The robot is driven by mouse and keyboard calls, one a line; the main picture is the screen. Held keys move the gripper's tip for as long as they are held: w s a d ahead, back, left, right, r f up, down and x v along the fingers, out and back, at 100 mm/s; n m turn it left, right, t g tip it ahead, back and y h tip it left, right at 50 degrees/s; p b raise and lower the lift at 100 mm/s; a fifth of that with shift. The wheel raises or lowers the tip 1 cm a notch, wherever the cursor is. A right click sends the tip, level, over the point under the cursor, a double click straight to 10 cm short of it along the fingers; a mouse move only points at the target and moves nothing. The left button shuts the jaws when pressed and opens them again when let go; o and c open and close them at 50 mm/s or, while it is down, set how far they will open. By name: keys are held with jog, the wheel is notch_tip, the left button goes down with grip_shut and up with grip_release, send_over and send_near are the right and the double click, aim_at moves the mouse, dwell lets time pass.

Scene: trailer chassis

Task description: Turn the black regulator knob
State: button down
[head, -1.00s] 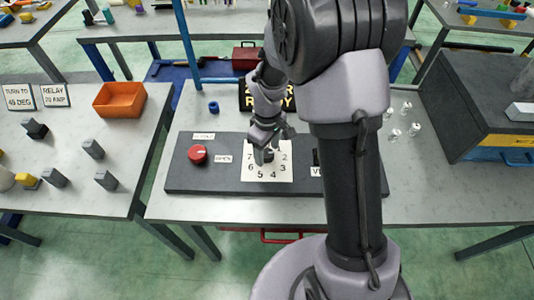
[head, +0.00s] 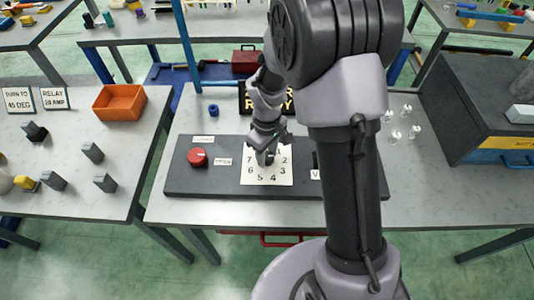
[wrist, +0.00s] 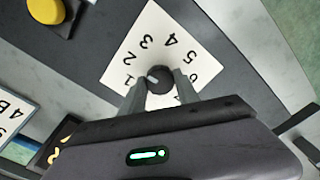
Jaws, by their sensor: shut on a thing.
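The black regulator knob (wrist: 160,80) stands at the middle of a white number dial (wrist: 143,42), with a short pale mark on its top. In the wrist view the mark points left, towards the 1 and 2 side. My gripper (wrist: 160,92) is shut on the knob, one finger on each side of it. In the head view my gripper (head: 267,152) comes down from above onto the dial plate (head: 252,178) and hides much of the knob. The dial sits on a dark grey panel (head: 215,183) on the table.
A red knob (head: 197,157) is on the panel's left part, with small labels near it. A black sign (head: 252,92) stands behind the panel. A yellow button (wrist: 46,9) shows at the wrist view's upper left.

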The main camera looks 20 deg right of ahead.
jog(key=m+b, duration=0.1)
jog(key=m, duration=0.2)
jog(key=shift+m, duration=0.4)
jog(key=m, duration=0.3)
jog(key=shift+m+b, duration=0.4)
jog(key=m+b, duration=0.1)
jog(key=m, duration=0.3)
jog(key=shift+m+b, duration=0.5)
jog(key=shift+m, duration=1.1)
jog(key=c, duration=0.9)
grip_release()
